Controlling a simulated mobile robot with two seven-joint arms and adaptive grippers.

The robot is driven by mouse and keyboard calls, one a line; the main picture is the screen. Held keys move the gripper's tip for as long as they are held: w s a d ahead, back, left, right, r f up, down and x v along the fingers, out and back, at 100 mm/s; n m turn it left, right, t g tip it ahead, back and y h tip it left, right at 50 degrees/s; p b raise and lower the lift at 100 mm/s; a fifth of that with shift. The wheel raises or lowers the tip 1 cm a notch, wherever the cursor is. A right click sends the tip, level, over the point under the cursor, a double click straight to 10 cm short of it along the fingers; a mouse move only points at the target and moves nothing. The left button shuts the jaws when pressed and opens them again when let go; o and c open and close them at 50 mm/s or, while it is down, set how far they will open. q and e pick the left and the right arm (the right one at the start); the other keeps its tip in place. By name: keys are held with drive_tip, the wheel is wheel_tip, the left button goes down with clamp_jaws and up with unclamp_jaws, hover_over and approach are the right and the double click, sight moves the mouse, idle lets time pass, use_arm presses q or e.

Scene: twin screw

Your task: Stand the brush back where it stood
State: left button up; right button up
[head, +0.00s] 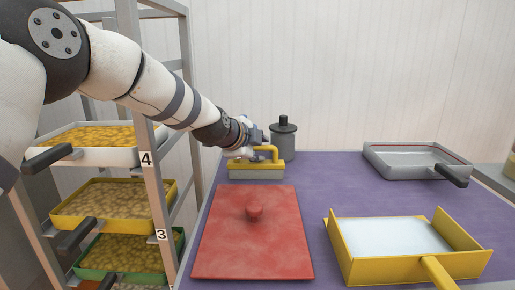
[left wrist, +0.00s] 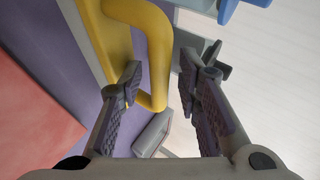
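The brush (head: 257,172) has a yellow back and a raised yellow handle over a pale grey block. It stands upright at the far left of the purple table, just behind the red board. My left gripper (head: 250,145) is at the handle from behind and above. In the left wrist view, the yellow handle (left wrist: 158,60) lies between the two fingers of my left gripper (left wrist: 160,83). The fingers are apart, with a clear gap beside the right one; contact with the left finger cannot be told. My right gripper is not in view.
The red board (head: 250,245) with a round knob lies in front of the brush. A dark grey lidded pot (head: 284,138) stands close behind it. A yellow-walled tray (head: 367,265) and a grey tray (head: 380,162) are on the right. A rack (head: 160,190) with filled trays stands left.

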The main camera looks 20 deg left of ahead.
use_arm(q)
drive_tip(key=p+v, duration=0.2)
drive_tip(key=v, duration=1)
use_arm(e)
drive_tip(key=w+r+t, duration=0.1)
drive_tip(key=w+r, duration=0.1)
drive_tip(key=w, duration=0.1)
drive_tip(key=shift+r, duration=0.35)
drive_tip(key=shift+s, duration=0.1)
